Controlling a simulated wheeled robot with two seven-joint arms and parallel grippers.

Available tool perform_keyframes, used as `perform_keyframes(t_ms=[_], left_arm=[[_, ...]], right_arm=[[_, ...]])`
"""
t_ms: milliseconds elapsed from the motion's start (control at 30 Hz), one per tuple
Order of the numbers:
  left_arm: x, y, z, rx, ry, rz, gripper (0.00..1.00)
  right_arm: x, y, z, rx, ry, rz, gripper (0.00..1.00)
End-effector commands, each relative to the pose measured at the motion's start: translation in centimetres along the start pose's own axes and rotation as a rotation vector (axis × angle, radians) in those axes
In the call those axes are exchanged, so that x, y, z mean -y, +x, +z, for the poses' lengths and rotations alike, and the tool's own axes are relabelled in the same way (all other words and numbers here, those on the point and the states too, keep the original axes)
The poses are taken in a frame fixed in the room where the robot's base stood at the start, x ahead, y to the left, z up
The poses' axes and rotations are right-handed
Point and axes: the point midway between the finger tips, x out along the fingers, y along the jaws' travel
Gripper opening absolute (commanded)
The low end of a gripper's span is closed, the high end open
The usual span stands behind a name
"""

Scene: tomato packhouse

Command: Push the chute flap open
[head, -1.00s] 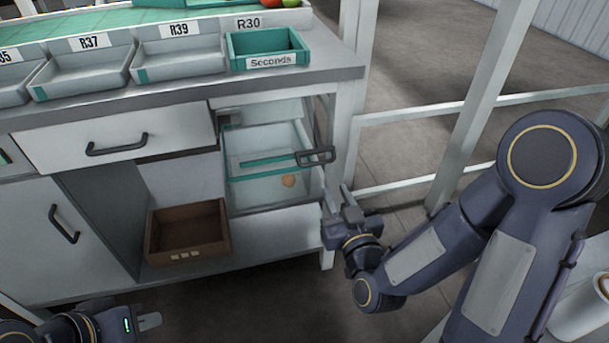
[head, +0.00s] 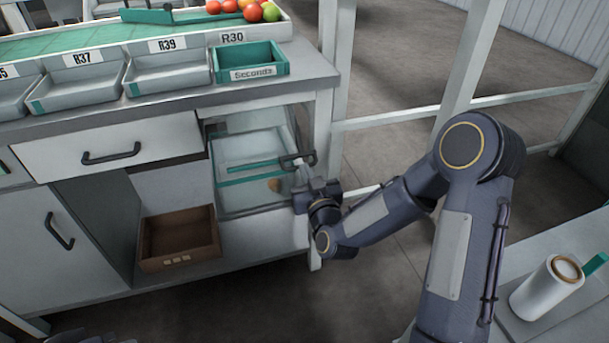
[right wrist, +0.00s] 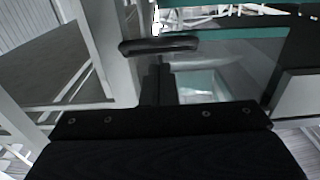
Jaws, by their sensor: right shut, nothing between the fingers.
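The chute flap (head: 240,178) is a clear panel with a teal strip, in the right bay of the bench. A dark bar handle (head: 298,160) sits at its right side; it also shows in the right wrist view (right wrist: 158,45). My right gripper (head: 301,174) is shut and empty, just below the handle in the head view. In the right wrist view its fingers (right wrist: 156,82) reach up close under the handle; I cannot tell whether they touch. A small orange-brown round thing (head: 274,184) shows through the panel. Only a dark scrap of my left arm shows at the bottom left edge.
A brown crate (head: 180,240) sits on the low shelf left of the flap. A teal Seconds tray (head: 250,74) stands on the bench top above. A bench leg (head: 322,140) and white rail frame (head: 400,118) are right of the flap.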

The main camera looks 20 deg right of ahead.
Motion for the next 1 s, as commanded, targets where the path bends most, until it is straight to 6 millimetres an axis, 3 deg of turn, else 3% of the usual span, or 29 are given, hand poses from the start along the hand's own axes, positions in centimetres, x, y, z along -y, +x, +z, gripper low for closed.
perform_keyframes(t_ms=[167, 633, 1000], left_arm=[[0.2, 0.4, 0.2, 0.0, 0.0, 0.0, 0.0], [0.3, 0.7, 0.4, 0.0, 0.0, 0.0, 0.0], [2.5, 5.6, 2.8, 0.0, 0.0, 0.0, 0.0]], right_arm=[[0.0, 1.1, 1.1, -0.001, 0.001, 0.0, 0.0], [0.0, 1.2, 1.4, -0.004, 0.0, 0.0, 0.0], [0.0, 2.6, 4.4, -0.078, -0.002, -0.001, 0.0]])
